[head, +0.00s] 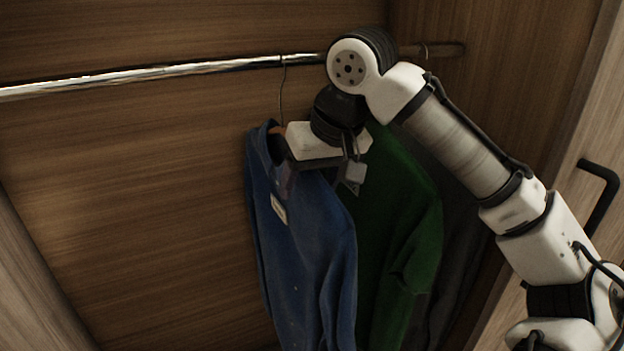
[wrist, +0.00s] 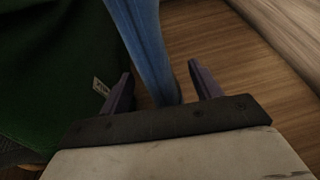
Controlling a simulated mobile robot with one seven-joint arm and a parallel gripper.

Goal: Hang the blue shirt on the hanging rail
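The blue shirt (head: 300,240) hangs from a hanger whose thin wire hook (head: 282,95) reaches up to the metal hanging rail (head: 190,70) and appears to be over it. My gripper (wrist: 160,72) is at the shirt's collar, below the rail. In the wrist view its two dark fingers stand apart, with the blue shirt (wrist: 142,28) between and beyond them and a visible gap to the right finger. In the head view my gripper's fingers are mostly hidden by its body and the shirt.
A green shirt (head: 405,220) hangs close on the right, also in the wrist view (wrist: 45,70). A dark garment (head: 460,250) hangs behind it. Another hook (head: 425,55) is on the rail's right end. The rail's left half is free. A black handle (head: 602,195) is at right.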

